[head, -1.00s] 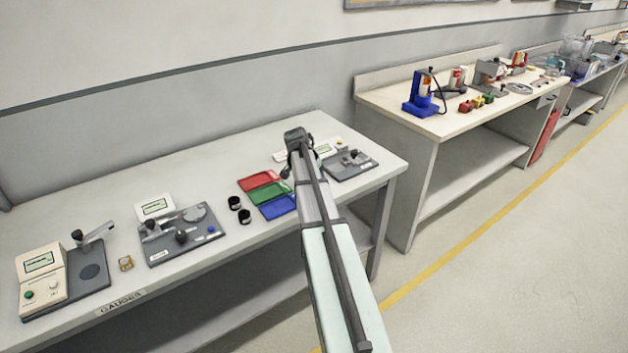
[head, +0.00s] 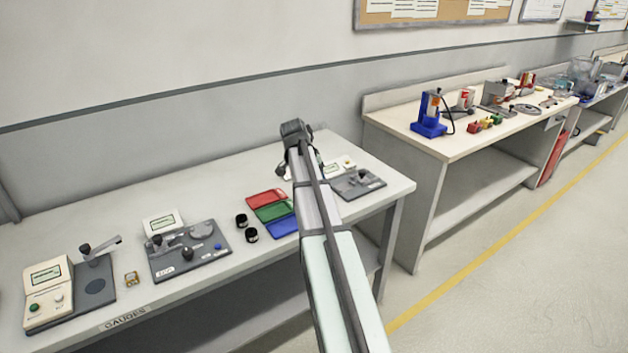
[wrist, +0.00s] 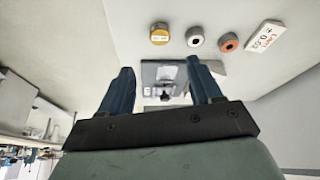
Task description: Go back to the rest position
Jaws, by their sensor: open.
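In the wrist view my gripper (wrist: 160,72) is open, with two dark blue fingers apart and nothing between them. A grey plate-like fixture (wrist: 150,72) shows beyond the fingers, partly hidden by them. In the head view my arm reaches over the right part of the gauge bench (head: 70,225), and its far end stands near the back edge. My fingers are mostly hidden behind the arm there.
Red (head: 266,198), green (head: 273,211) and blue (head: 283,226) trays lie left of my arm. A dark fixture (head: 358,183) stands to its right. The wrist view shows a yellow-banded round piece (wrist: 159,33), a grey ring (wrist: 195,37), an orange ring (wrist: 228,42) and a white label (wrist: 264,36).

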